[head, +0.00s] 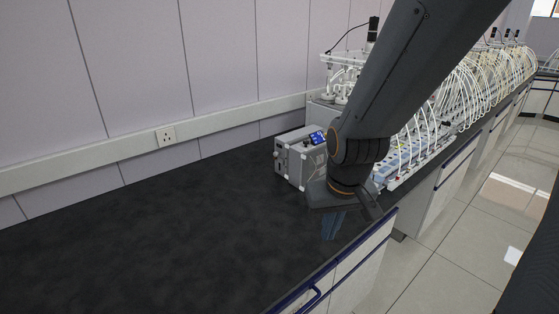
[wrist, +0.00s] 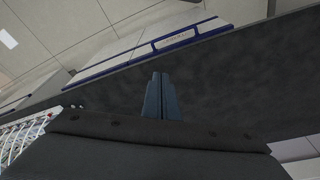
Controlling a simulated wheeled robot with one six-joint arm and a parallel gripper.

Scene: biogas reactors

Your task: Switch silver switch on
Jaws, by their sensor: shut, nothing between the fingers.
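No silver switch can be made out in either view. A grey metal box (head: 297,159) with white corners and a small blue display stands on the black bench in the head view. Small dark knobs or sockets show on its left face, too small to tell apart. My gripper (head: 332,232) hangs over the bench to the right and in front of the box, fingers pointing down, apart from it. My arm hides part of the box's right side. In the wrist view the blue-grey fingers (wrist: 160,80) are together and empty above the dark bench top.
The black bench top (head: 140,240) is clear to the left of the box. Behind my arm stand reactors with many white tubes (head: 480,88). A wall socket (head: 166,136) is on the wall rail. Drawers with blue handles (head: 317,295) line the bench front.

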